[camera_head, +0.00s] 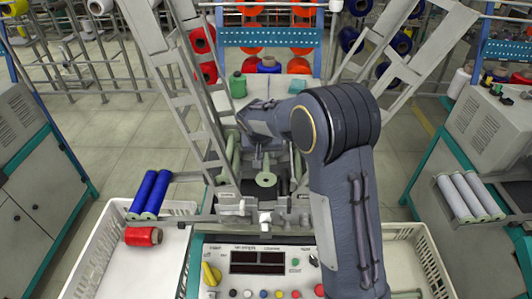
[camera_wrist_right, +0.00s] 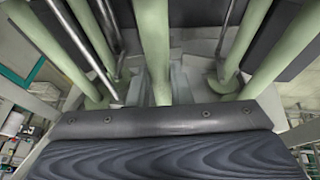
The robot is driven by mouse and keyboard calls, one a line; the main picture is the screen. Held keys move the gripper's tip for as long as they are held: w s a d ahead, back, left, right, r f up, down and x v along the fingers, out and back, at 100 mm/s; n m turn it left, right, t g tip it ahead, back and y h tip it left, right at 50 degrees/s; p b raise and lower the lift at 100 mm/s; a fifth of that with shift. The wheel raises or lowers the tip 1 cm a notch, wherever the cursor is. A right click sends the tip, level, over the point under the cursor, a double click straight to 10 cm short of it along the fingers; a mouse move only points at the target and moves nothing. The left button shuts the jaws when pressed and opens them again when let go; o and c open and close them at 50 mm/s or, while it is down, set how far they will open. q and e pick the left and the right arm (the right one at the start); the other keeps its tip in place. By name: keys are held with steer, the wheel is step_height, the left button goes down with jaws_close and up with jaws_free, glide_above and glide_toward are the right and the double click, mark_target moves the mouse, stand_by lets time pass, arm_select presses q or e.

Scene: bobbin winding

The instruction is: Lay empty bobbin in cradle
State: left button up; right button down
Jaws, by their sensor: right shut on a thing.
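My right gripper (camera_head: 258,132) reaches over the middle of the winding machine; my own arm hides part of it in the head view. In the right wrist view its fingers (camera_wrist_right: 158,82) are shut on a pale green tube, the empty bobbin (camera_wrist_right: 154,40), which stands out between them. In the head view a pale green tube end (camera_head: 265,179) shows just below the hand, among the machine's grey parts. The cradle is not clearly seen, and I cannot tell whether the bobbin touches it. My left gripper is not in view.
More pale green tubes flank the held one (camera_wrist_right: 257,45). Grey slotted machine arms (camera_head: 185,80) rise on both sides. The control panel (camera_head: 258,262) is in front.

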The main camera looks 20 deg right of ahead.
steer(key=shift+f+b, duration=1.3)
steer(key=shift+f, duration=0.3)
steer(key=shift+f, duration=0.15)
steer(key=shift+f+b, duration=2.55)
steer(key=shift+f, duration=0.3)
steer(key=shift+f, duration=0.1)
steer(key=shift+f+b, duration=0.2)
steer(key=shift+b, duration=0.15)
steer(key=c, duration=1.2)
jaws_free()
steer(key=shift+c, duration=0.2)
steer(key=shift+r, duration=0.1)
